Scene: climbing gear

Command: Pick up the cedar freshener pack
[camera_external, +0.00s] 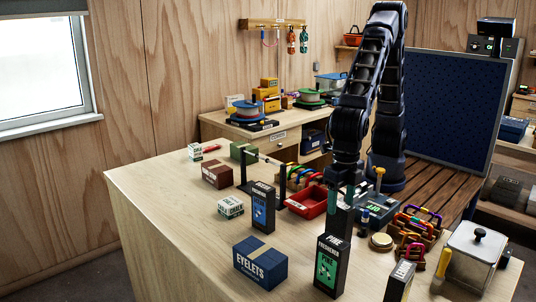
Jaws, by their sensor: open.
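Several dark upright packs stand on the wooden table. One has a green label reading PINE FRESHENER (328,266). Another freshener pack (264,209) has a blue label whose scent name I cannot read. A further dark box (341,219) stands just behind the pine pack, its label hidden. A pack with a pale label (400,283) stands at the front edge, also too small to read. I cannot tell which is the cedar freshener pack. My gripper (343,192) points down, open, close above the dark box behind the pine pack; whether it touches is unclear.
A blue EYELETS box (260,264) lies front left. A red tray (306,201), a round tin (381,241), a carabiner rack (415,225) and a lidded metal container (470,258) crowd the right. The table's left front (180,225) is clear.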

